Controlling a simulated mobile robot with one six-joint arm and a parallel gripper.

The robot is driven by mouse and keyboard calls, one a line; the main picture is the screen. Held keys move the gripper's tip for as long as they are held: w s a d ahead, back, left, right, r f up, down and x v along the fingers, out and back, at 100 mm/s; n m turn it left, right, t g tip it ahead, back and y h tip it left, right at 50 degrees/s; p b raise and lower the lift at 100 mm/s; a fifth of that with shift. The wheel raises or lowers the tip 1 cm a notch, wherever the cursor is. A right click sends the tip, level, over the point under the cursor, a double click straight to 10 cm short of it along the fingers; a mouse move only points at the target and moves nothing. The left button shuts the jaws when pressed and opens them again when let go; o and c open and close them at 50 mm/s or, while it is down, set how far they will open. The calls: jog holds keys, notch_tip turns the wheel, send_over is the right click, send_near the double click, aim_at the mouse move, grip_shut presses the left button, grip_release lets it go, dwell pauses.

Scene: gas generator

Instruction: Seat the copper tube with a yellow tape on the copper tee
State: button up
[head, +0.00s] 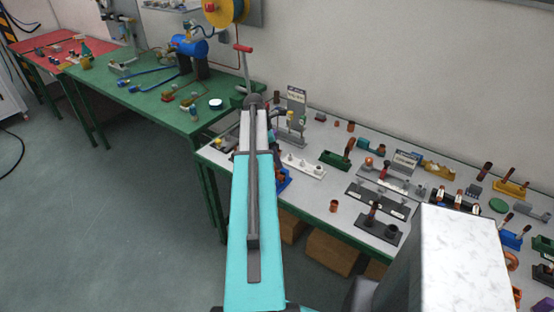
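My arm reaches up the picture across the left end of the grey-topped bench. My gripper does not show clearly; the arm and clutter near its far end hide it. Several upright reddish-brown tubes stand on the bench: one in a green holder (349,147), one in a yellow holder (488,170) and one on a dark base (373,212). A small copper fitting (334,206) lies near the front edge. I cannot make out which tube has yellow tape, nor which piece is the copper tee.
A long white block (304,167) and a blue part (284,181) sit right of my arm. A sign (296,96) stands behind. A green table (150,100) with a blue cylinder (188,46) is at left. Open floor (110,220) lies left of the benches.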

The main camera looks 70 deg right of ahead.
jog(key=b+v, duration=0.3)
jog(key=v, duration=1)
jog(key=shift+r+b, duration=0.2)
jog(key=shift+b, duration=0.15)
jog(key=shift+w, duration=0.1)
dwell(0.5)
